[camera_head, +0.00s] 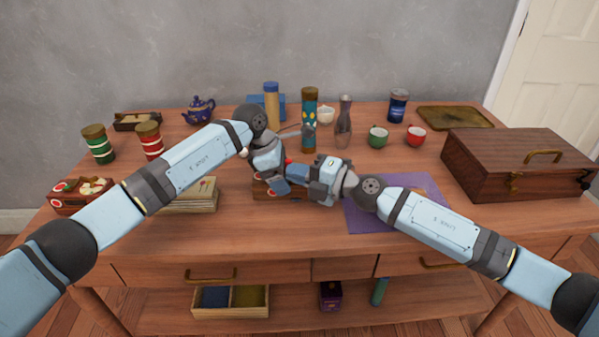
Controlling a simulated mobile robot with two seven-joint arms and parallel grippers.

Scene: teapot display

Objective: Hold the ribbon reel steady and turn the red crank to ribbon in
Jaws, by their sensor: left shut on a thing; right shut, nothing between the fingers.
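The ribbon reel (263,191), a low wooden piece with a red round mark, sits on the table at the middle, largely hidden by my grippers. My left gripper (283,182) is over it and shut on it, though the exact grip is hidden. A small red bit (289,161), which may be the crank, shows just behind the grippers. My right gripper (303,173) is shut and empty, close beside the left one on the right. Whether it touches the crank cannot be told.
A purple mat (420,189) lies under my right forearm. A book stack (190,196) is left of the reel. A wooden chest (500,178) fills the right. The front table strip is clear.

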